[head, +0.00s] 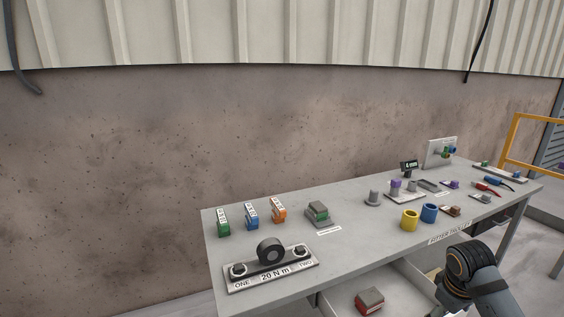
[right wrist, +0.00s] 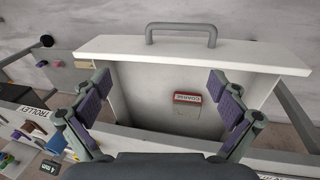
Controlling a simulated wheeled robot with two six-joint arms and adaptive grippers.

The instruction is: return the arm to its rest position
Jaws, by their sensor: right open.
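My right arm comes into the head view at the lower right, in front of the table. Its fingertips cannot be made out there. In the right wrist view my right gripper (right wrist: 163,105) is open and empty, with its two purple-padded fingers spread wide. Between and beyond the fingers is an open drawer (right wrist: 140,88) with a grey handle (right wrist: 181,29). A red-and-white box (right wrist: 188,98) marked COARSE lies in the drawer, apart from the fingers. My left gripper is in neither view.
The grey table (head: 345,240) holds green, blue and orange blocks (head: 278,212), a 20 N m plate (head: 272,276), yellow (head: 409,220) and blue cups (head: 429,213), and small tools at right. Below it, the open drawer (head: 403,297) juts out near my right arm. A yellow rail (head: 514,135) stands at far right.

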